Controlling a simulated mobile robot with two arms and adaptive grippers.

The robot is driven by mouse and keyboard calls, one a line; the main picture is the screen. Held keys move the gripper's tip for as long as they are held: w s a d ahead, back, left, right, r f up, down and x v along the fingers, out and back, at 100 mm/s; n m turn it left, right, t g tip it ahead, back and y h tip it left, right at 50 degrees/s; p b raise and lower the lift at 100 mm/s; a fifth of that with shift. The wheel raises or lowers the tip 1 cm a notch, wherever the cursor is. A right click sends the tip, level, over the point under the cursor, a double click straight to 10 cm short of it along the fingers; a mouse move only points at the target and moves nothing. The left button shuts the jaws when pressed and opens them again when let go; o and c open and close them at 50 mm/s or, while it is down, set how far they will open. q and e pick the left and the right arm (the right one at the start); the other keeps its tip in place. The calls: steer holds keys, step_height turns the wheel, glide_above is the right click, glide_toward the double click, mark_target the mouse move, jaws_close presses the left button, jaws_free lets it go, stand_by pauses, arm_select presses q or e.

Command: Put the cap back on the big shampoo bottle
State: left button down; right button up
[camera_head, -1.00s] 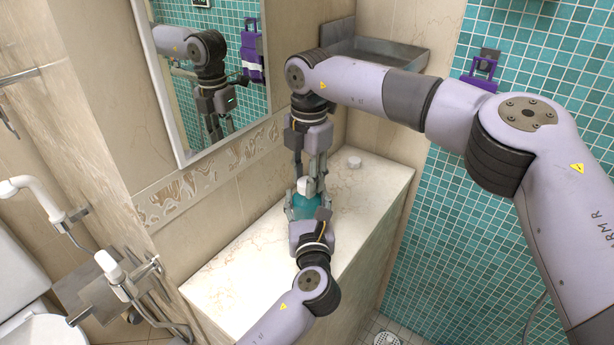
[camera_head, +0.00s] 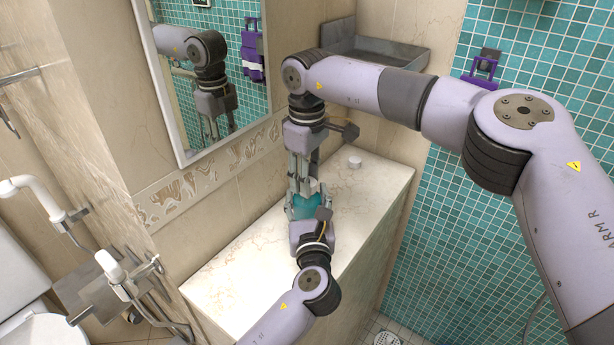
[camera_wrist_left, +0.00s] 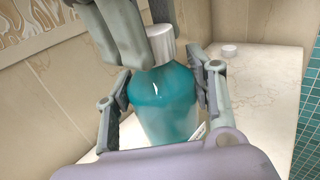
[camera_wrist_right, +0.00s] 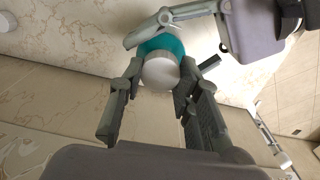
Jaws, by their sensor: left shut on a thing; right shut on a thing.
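The big shampoo bottle (camera_wrist_left: 165,103) is teal and stands upright on the marble counter; it also shows in the head view (camera_head: 307,207). My left gripper (camera_wrist_left: 165,95) is shut on its body from both sides. A white cap (camera_wrist_left: 161,45) sits at the top of the bottle, in line with its neck; whether it is fully seated I cannot tell. My right gripper (camera_wrist_right: 155,88) points down from above and is shut on this cap (camera_wrist_right: 159,72). In the head view my right gripper (camera_head: 304,188) mostly hides the cap.
A small white round lid (camera_head: 355,162) lies on the marble counter (camera_head: 240,285) near the wall, right of my right gripper. A grey wall shelf (camera_head: 375,50) is behind my right arm. The mirror (camera_head: 205,70) is on the left wall. The counter's front left part is clear.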

steer(key=o, duration=0.7)
steer(key=shift+r, duration=2.3)
steer(key=shift+c, duration=0.3)
